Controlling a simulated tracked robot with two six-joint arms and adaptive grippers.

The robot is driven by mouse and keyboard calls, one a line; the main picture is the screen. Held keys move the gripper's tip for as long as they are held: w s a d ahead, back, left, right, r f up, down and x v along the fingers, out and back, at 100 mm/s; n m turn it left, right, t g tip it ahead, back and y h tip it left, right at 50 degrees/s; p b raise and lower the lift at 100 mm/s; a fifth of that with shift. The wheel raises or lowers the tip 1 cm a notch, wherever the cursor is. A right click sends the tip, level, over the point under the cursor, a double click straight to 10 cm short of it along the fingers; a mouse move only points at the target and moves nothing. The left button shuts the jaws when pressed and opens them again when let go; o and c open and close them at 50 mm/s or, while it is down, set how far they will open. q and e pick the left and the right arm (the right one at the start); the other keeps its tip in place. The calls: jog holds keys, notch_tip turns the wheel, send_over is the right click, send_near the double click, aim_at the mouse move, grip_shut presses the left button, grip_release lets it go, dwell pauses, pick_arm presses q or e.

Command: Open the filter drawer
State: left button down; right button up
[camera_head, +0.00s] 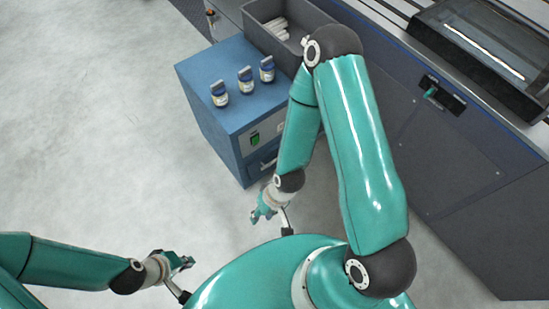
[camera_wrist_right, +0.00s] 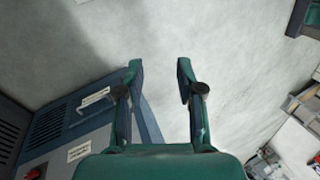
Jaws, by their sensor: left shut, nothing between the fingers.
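The filter drawer (camera_head: 263,159) is in the front of a blue cabinet (camera_head: 210,93), low under a control panel with a green switch. It looks flush with the front, partly hidden behind my right arm. In the right wrist view, the drawer's bar handle (camera_wrist_right: 88,108) and a white label show at the left. My right gripper (camera_head: 262,211) is open and empty, in front of the cabinet and apart from the handle; its spread fingers show in the wrist view (camera_wrist_right: 158,78). My left gripper (camera_head: 182,261) is shut and empty, over the floor at lower left.
Several small labelled bottles (camera_head: 245,80) stand on the cabinet top. A grey bin (camera_head: 262,35) with white rolls sits behind them. A large dark machine (camera_head: 455,150) fills the right side. The pale floor (camera_head: 120,130) at left is clear.

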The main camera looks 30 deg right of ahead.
jog(key=d+f+m+g+y+b, duration=0.1)
jog(key=d+f+m+b, duration=0.1)
jog(key=f+b, duration=0.6)
jog(key=d+f+m+g+y+b, duration=0.1)
jog(key=d+f+m+g+b, duration=0.3)
jog(key=f, duration=0.9)
jog(key=w+d+f+m+t+y+b, duration=0.1)
jog(key=w+d+f+t+y+b, duration=0.2)
jog(key=w+f+t+y+b, duration=0.55)
jog(key=w+d+f+m+t+h+b, duration=0.1)
jog(key=w+d+f+t+h+b, duration=0.15)
jog(key=d+t+b, duration=0.35)
jog(key=w+d+f+m+t+h+b, duration=0.1)
jog(key=d+f+t+b, duration=0.2)
jog(key=d, duration=0.6)
jog(key=w+d+f+m+t+h+b, duration=0.1)
jog(key=w+d+f+t+h+b, duration=0.1)
jog(key=d+f+t+b, duration=0.4)
jog(key=shift+g, duration=0.65)
jog(key=x, duration=0.5)
jog(key=r+x, duration=0.1)
jog(key=x, duration=0.4)
jog(key=d+r+x, duration=0.1)
jog(key=x, duration=0.4)
jog(key=shift+w+a+r+p, duration=0.1)
jog(key=shift+w+a+p, duration=0.1)
jog(key=shift+w+p, duration=0.15)
